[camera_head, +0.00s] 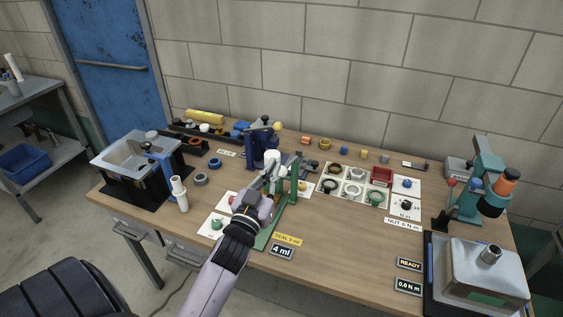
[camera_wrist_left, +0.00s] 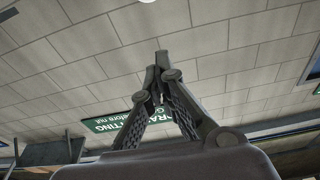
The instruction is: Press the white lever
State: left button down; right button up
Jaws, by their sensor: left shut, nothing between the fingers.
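A white knob-like part (camera_head: 272,156), which looks like the white lever's end, stands above the green press frame (camera_head: 294,184) in the middle of the bench. My left gripper (camera_head: 273,175) reaches up from the front beside the green frame, just below the white part. I cannot tell whether they touch. The left wrist view shows the two fingers (camera_wrist_left: 159,62) shut, tips together and empty, pointing up the block wall. The rest of the lever is hidden behind my gripper. My right gripper is not in view.
A blue press (camera_head: 262,150) stands close behind. A white upright cylinder (camera_head: 179,194) is to the left. A teal press (camera_head: 483,185) stands far right.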

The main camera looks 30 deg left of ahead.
pick_arm(q)
jog(key=r+p, duration=0.2)
jog(key=p, duration=0.1)
send_over(282, 174)
jog(key=shift+w+f, duration=0.2)
jog(key=shift+w, duration=0.15)
jog(key=f, duration=0.3)
jog(key=shift+s+f, duration=0.1)
jog(key=shift+s, duration=0.25)
jog(key=shift+s+f, duration=0.2)
jog(key=shift+f, duration=0.4)
